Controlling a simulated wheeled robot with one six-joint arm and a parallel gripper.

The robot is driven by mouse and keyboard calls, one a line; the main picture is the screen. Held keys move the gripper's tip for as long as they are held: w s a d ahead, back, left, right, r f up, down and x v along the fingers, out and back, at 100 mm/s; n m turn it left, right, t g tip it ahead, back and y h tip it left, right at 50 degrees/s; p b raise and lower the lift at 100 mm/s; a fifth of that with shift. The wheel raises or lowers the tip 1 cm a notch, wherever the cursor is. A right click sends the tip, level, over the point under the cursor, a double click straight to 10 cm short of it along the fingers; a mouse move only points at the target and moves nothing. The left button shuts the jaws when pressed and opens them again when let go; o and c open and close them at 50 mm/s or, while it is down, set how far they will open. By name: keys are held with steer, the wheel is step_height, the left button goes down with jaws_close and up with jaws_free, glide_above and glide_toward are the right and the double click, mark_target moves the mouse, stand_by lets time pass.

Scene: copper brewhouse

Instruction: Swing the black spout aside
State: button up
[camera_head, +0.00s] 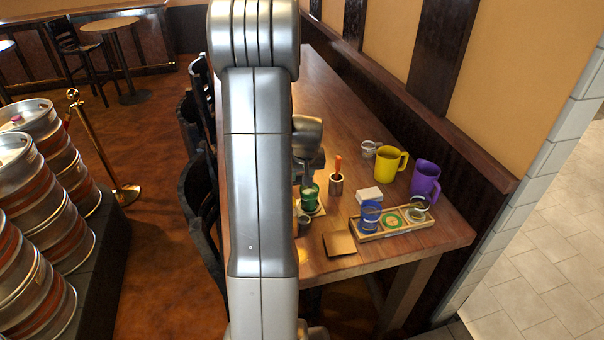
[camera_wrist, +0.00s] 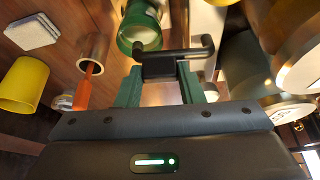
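The black spout (camera_wrist: 192,51) shows in the wrist view as a dark bar with an upturned right end and a blocky middle. Its block lies between the green fingertips of my gripper (camera_wrist: 160,76). The fingers stand apart on either side of the block; whether they press on it is unclear. In the head view my arm hides the spout and most of my gripper. A green glass (camera_wrist: 143,27) is just beyond the spout; it also shows on the table in the head view (camera_head: 310,198).
On the table (camera_head: 320,105) stand an orange-handled item in a cup (camera_head: 336,185), a yellow mug (camera_head: 388,164), a purple mug (camera_head: 424,180), a white block (camera_head: 370,196) and a wooden tray (camera_head: 398,233) with a blue cup (camera_head: 370,214). A wall borders the right side. Kegs (camera_head: 45,160) stand left.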

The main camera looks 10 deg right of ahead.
jaws_close()
steer(key=shift+s, duration=0.1)
steer(key=m, duration=0.1)
steer(key=b, duration=0.1)
steer(key=s+m+h+b, duration=0.1)
steer(key=shift+a+f+m, duration=0.25)
steer(key=shift+m, duration=0.05)
steer(key=s+m+b, duration=0.1)
steer(key=m+b, duration=0.1)
steer(key=b, duration=0.1)
steer(key=s+a+m+g+h+b, duration=0.1)
steer(key=m+b, duration=0.2)
steer(key=b, duration=0.1)
steer(key=s+a+m+h+b, duration=0.1)
steer(key=m+b, duration=0.1)
steer(key=b, duration=0.1)
steer(key=shift+a+r+g+b, duration=0.2)
steer(key=shift+g+b, duration=0.1)
steer(key=shift+g, duration=0.1)
steer(key=shift+m+h, duration=0.3)
